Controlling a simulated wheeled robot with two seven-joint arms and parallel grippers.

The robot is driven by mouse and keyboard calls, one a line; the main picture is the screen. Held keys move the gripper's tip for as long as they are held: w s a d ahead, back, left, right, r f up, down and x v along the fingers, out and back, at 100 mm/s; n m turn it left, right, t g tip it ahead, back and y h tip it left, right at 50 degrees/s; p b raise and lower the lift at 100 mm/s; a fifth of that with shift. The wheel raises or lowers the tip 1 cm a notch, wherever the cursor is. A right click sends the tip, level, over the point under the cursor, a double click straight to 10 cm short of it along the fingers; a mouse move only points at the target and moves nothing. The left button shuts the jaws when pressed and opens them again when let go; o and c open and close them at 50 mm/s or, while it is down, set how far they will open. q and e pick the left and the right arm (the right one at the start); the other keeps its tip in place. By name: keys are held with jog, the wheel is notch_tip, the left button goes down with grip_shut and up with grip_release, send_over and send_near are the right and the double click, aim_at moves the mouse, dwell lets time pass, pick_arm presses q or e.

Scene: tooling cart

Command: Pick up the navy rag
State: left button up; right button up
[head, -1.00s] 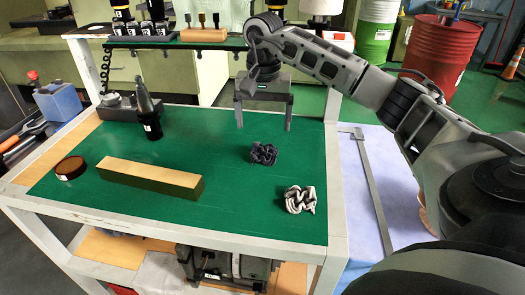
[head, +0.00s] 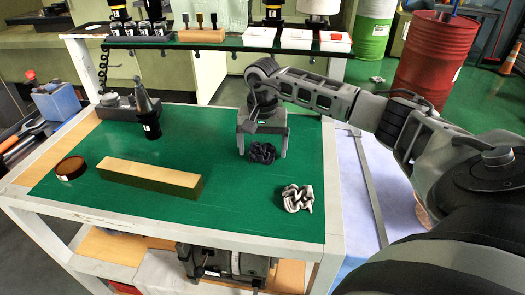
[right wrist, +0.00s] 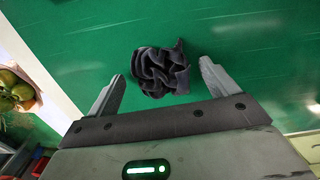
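The navy rag (head: 263,153) lies crumpled on the green cart top, right of the middle. It also shows in the right wrist view (right wrist: 160,72), dark and bunched, just ahead of the fingers and between their lines. My right gripper (head: 262,154) is low over the rag, its fingers spread wide to either side of it. In the right wrist view the open fingertips (right wrist: 160,68) have nothing between them but the rag's near part, and I see no contact. My left gripper is not in view.
A pale crumpled rag (head: 298,198) lies nearer, to the right. A raised shelf (head: 190,42) crosses the back. Green surface around the navy rag is clear.

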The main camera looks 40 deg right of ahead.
jog(key=c, duration=0.9)
jog(key=shift+r, duration=0.15)
jog(key=shift+r, duration=0.6)
jog(key=shift+s+a+r+b, duration=0.45)
jog(key=shift+s+a+r, duration=1.25)
jog(key=shift+r, duration=0.25)
jog(key=shift+s+a+r+b, duration=0.4)
jog(key=shift+s+a+r, duration=1.2)
jog(key=shift+r, duration=0.3)
jog(key=shift+s+a+r+b, duration=0.45)
jog(key=shift+s+a+r, duration=1.25)
jog(key=shift+r, duration=0.25)
jog(key=shift+d, duration=0.1)
